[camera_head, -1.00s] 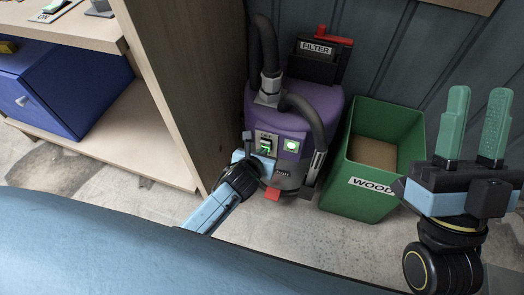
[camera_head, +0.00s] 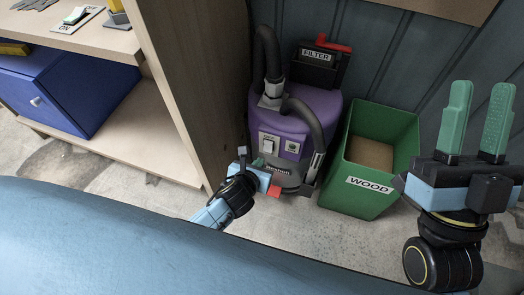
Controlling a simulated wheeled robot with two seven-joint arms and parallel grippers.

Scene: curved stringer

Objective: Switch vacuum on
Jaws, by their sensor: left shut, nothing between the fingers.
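The purple vacuum (camera_head: 308,112) stands on the floor against the wall, with a switch plate and pale rocker switch (camera_head: 268,145) on its front. A round indicator (camera_head: 292,147) beside the switch looks grey and unlit. My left gripper (camera_head: 258,163) is shut and empty, just below the switch at the vacuum's lower front; its fingers are mostly hidden by its own body. It looks slightly apart from the switch. My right gripper (camera_head: 478,90) is open and empty at the right, its two green fingers pointing up, apart from the vacuum.
A green bin (camera_head: 369,183) labelled WOOD stands just right of the vacuum. A black FILTER box (camera_head: 318,65) with a red handle is behind it. A wooden panel (camera_head: 192,85) and shelf with a blue drawer box (camera_head: 70,95) are at the left. A blue surface (camera_head: 110,235) fills the lower foreground.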

